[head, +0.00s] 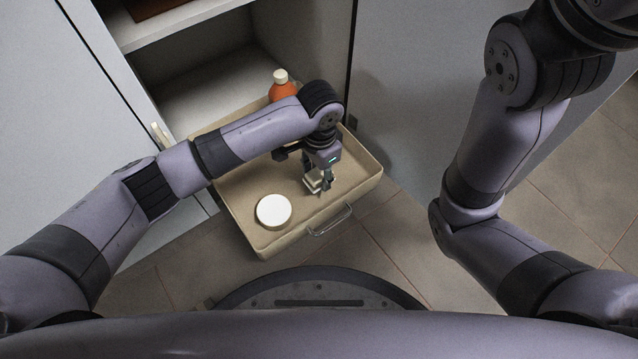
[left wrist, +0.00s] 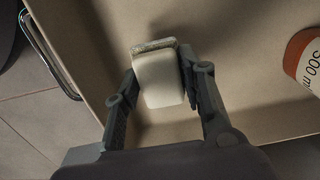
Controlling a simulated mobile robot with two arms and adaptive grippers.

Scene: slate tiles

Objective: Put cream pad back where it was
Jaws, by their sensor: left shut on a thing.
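The cream pad (left wrist: 160,83) is a small pale block with rounded edges and a rougher band along one end. In the left wrist view it sits between the two fingers of my left gripper (left wrist: 163,100), which is shut on it. In the head view my left gripper (head: 319,186) points down inside the open beige drawer (head: 244,219), toward its right side, and the pad is partly hidden by the fingers. I cannot tell whether the pad touches the drawer floor. My right arm shows at the right, but its gripper is out of view.
A round white lid-like object (head: 273,211) lies in the drawer at the front left. An orange bottle (head: 283,90) with a cream cap stands at the drawer's back. The drawer has a metal handle (head: 331,222) in front. Cabinet walls flank it.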

